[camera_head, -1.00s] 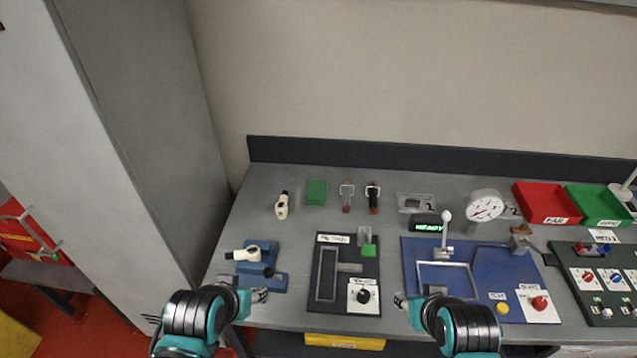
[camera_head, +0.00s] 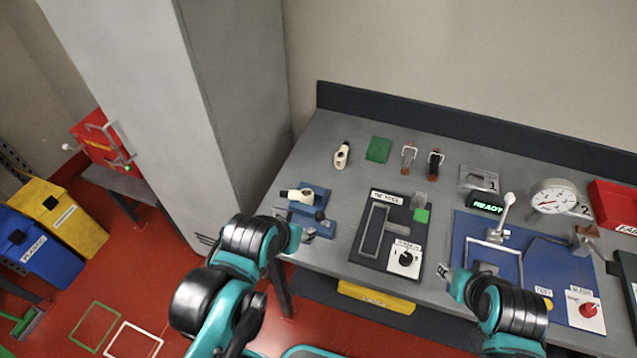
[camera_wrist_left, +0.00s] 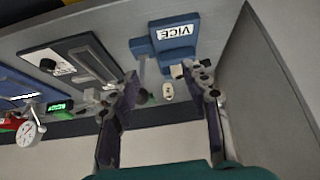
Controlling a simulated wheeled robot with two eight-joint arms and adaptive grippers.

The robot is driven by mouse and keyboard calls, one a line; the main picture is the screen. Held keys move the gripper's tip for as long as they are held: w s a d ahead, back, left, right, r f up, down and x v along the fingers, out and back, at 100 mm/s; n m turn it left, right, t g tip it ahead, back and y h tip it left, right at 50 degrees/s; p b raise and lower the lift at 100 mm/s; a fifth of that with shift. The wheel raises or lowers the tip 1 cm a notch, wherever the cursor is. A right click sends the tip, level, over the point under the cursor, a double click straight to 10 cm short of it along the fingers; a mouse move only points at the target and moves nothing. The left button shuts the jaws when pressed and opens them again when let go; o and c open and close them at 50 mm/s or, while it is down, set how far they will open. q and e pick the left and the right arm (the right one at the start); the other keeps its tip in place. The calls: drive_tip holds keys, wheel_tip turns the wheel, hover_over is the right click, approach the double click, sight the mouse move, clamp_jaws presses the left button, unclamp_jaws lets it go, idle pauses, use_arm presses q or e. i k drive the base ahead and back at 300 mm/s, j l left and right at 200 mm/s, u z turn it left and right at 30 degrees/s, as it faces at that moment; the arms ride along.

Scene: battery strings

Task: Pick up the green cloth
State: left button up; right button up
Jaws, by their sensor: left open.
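A green cloth (camera_head: 378,149), a small folded-looking square, lies flat toward the back of the grey bench (camera_head: 335,130) in the head view. My left gripper (camera_head: 306,235) is at the bench's front left, by the blue vice (camera_head: 309,203), well short of the cloth and apart from it. The left wrist view shows its two fingers (camera_wrist_left: 163,78) spread with nothing between them.
A cream-coloured tool (camera_head: 342,155) stands left of the cloth, and two clamp-like items (camera_head: 409,157) (camera_head: 435,163) stand to its right. A black tool panel (camera_head: 372,258) and blue board (camera_head: 470,226) cover the front. A tall grey cabinet (camera_head: 235,80) borders the bench's left.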

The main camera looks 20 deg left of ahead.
sight(377, 150)
drive_tip(key=i+j+z, duration=0.1)
drive_tip(key=z, duration=0.35)
drive_tip(key=i+j+z, duration=0.1)
drive_tip(key=z, duration=0.4)
drive_tip(key=j+z, duration=0.3)
drive_tip(key=z, duration=0.15)
